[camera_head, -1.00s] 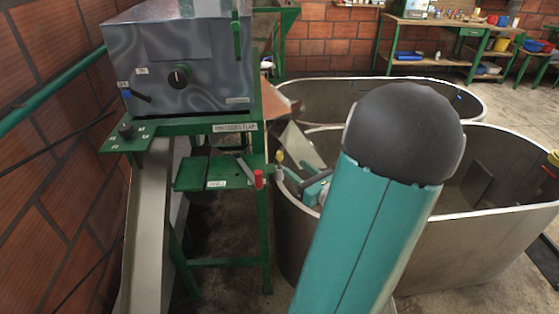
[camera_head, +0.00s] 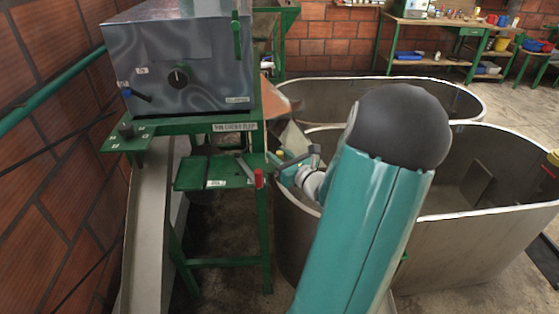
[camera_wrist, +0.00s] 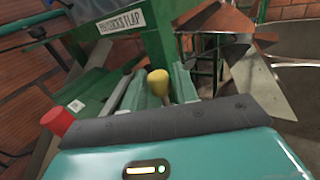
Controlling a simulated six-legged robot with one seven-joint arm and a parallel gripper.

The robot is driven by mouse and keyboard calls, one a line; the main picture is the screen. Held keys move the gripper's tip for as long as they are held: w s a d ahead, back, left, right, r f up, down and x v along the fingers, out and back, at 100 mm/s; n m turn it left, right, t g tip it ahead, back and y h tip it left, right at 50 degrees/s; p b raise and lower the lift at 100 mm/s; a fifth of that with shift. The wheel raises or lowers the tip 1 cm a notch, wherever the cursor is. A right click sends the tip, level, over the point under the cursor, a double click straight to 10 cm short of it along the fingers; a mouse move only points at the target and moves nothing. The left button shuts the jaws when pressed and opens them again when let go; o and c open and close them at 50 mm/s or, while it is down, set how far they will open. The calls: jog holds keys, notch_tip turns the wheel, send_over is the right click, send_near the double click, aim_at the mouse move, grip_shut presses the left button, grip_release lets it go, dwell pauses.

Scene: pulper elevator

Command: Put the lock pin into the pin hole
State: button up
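The lock pin appears to be the yellow-knobbed pin (camera_wrist: 158,80) in the wrist view, with a short stem below its knob. My gripper (camera_wrist: 157,84) reaches around it, with one finger on each side and visible gaps beside the knob. The gripper looks open. In the head view my gripper (camera_head: 284,160) is at the right edge of the green machine frame (camera_head: 266,215), and the knob is mostly hidden there. I cannot pick out the pin hole in either view.
A red-ended handle (camera_head: 258,178) sits close left of my gripper and also shows in the wrist view (camera_wrist: 58,120). A labelled green beam (camera_head: 234,127) and metal box (camera_head: 180,70) stand above. A large grey tank (camera_head: 460,235) lies right.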

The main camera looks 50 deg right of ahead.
grip_shut()
